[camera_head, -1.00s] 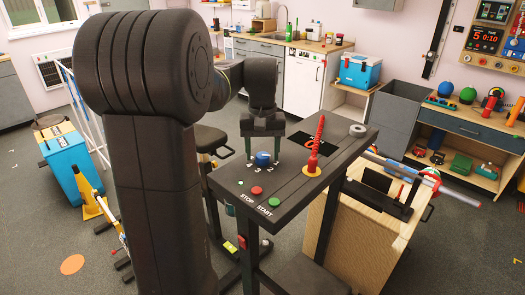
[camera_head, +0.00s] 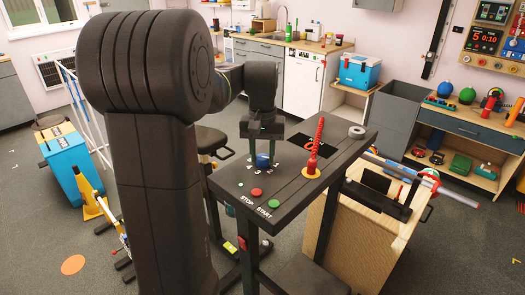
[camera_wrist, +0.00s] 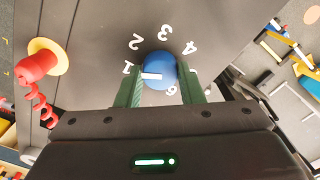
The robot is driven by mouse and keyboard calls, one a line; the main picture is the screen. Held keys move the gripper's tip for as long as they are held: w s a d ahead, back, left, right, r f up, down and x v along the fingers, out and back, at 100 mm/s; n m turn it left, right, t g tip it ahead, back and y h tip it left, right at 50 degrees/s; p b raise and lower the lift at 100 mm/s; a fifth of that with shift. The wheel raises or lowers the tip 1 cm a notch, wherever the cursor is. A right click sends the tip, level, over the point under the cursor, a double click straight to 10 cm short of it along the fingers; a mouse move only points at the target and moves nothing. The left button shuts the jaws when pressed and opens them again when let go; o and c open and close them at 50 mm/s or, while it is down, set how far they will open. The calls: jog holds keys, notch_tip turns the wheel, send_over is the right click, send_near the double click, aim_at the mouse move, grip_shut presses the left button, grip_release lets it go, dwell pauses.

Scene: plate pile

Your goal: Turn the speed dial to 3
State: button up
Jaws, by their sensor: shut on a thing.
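The blue speed dial (camera_head: 263,161) stands on the dark top of the console (camera_head: 232,184). In the wrist view the dial (camera_wrist: 160,64) has a white pointer mark aimed left at the number 1. White numbers ring it; the 3 (camera_wrist: 165,32) lies at the far side, with 2 to its left and 4 to its right. The 5 is mostly hidden by the right finger. My gripper (camera_wrist: 160,80) is shut on the dial, with a green finger on either side; it also shows in the head view (camera_head: 263,157).
A red stop button (camera_head: 257,191) and a green start button (camera_head: 274,203) sit near the console's front edge.

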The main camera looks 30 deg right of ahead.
jog(key=m+p, duration=0.2)
jog(key=m, duration=0.2)
jog(key=shift+r, duration=0.2)
jog(key=m+p, duration=0.1)
jog(key=m, duration=0.3)
jog(key=shift+m+p, duration=0.4)
jog(key=m+p, duration=0.1)
jog(key=m, duration=0.3)
jog(key=shift+m, duration=0.3)
jog(key=m+p, duration=0.1)
jog(key=m, duration=0.3)
jog(key=shift+f+m, duration=0.1)
jog(key=shift+m, duration=0.2)
jog(key=o, duration=1)
